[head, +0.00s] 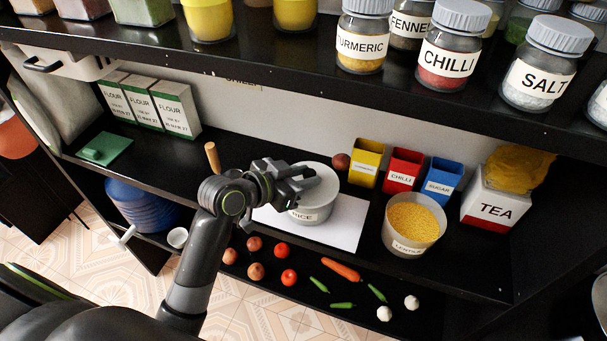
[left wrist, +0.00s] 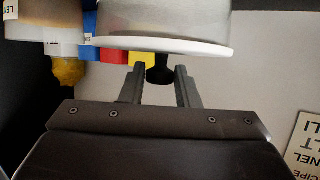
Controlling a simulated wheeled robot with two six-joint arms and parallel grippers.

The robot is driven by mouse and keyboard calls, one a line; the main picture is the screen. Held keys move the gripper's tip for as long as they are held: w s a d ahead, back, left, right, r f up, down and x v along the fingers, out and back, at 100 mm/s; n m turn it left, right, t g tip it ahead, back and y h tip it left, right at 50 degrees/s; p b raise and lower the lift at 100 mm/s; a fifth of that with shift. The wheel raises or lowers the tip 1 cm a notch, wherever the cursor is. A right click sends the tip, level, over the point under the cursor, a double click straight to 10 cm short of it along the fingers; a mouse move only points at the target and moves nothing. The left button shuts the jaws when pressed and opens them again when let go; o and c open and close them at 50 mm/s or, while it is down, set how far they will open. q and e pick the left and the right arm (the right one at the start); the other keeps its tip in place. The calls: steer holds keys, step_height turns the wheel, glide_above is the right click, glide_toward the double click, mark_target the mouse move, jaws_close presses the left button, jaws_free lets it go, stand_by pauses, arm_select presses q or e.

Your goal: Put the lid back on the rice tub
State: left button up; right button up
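The grey rice tub (head: 312,215), its label partly readable, stands on a white sheet on the middle shelf. The pale round lid (head: 322,181) lies flat across its top and looks seated. In the left wrist view, which is upside down, the lid (left wrist: 165,45) sits against the tub (left wrist: 165,20), with its black knob (left wrist: 160,74) pointing away from the tub. My left gripper (head: 308,180) is over the lid. In the wrist view its fingers (left wrist: 160,78) are apart, one on each side of the knob, with small gaps showing. My right gripper is not in view.
The lentils tub (head: 412,225) stands to the right, with yellow, red and blue boxes (head: 403,170) behind. A wooden handle (head: 213,157) rises left of my gripper. The upper shelf (head: 290,80) with jars overhangs the back. Vegetables (head: 340,270) lie below.

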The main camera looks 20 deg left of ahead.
arm_select(q)
steer(key=o, duration=0.3)
steer(key=shift+o, duration=0.2)
steer(key=shift+r, duration=0.1)
steer(key=shift+r, duration=0.3)
steer(key=shift+s+a+r+p, duration=0.1)
steer(key=shift+r+p, duration=0.1)
steer(key=shift+p, duration=0.1)
steer(key=b+v, duration=0.1)
steer(key=v, duration=1)
steer(key=shift+s+a+r+b, duration=0.15)
steer(key=shift+s+b, duration=0.1)
steer(key=shift+b, duration=0.05)
